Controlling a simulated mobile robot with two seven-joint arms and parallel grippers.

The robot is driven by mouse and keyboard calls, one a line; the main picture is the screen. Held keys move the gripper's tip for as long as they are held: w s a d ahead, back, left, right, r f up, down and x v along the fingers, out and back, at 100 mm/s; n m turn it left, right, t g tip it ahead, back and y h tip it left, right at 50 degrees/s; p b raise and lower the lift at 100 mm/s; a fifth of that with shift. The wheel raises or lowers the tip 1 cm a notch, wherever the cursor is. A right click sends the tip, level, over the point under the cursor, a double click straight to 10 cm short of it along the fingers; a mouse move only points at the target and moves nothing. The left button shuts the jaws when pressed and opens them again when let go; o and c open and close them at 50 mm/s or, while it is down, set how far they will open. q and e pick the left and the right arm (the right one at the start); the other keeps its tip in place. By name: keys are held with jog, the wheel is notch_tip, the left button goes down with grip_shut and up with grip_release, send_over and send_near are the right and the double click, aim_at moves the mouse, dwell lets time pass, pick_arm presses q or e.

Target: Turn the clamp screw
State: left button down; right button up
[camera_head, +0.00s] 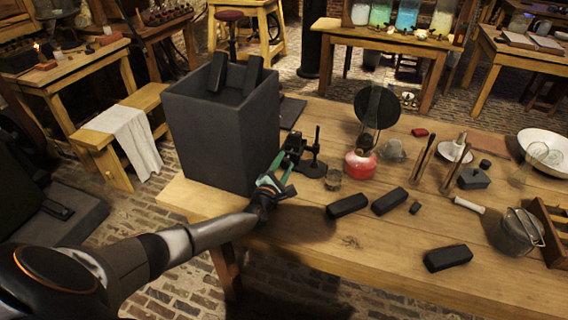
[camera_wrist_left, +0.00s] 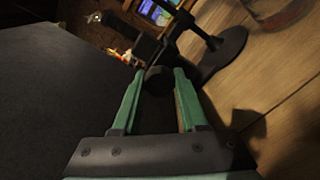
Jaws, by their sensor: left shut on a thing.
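A small black clamp (camera_head: 293,146) stands at the near right of the large dark grey jar (camera_head: 207,137), at the table's left end. In the left wrist view, the dark round head of the clamp screw (camera_wrist_left: 158,82) sits between the green fingers of my left gripper (camera_wrist_left: 158,75), with the dark clamp body (camera_wrist_left: 147,48) just beyond. In the head view, my left gripper (camera_head: 275,170) reaches the clamp from the near side and is shut on the screw. The fingers partly hide the screw there. My right gripper is in neither view.
A black stand (camera_head: 314,160) is just right of the clamp. Several black blocks lie on the table, one nearby (camera_head: 347,206). The jar wall is close to my left gripper.

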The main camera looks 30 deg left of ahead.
pick_arm(q)
jog(key=shift+c, duration=2.2)
grip_release()
jog(key=p+v, duration=0.2)
jog(key=v, duration=1)
jog(key=shift+s, duration=0.3)
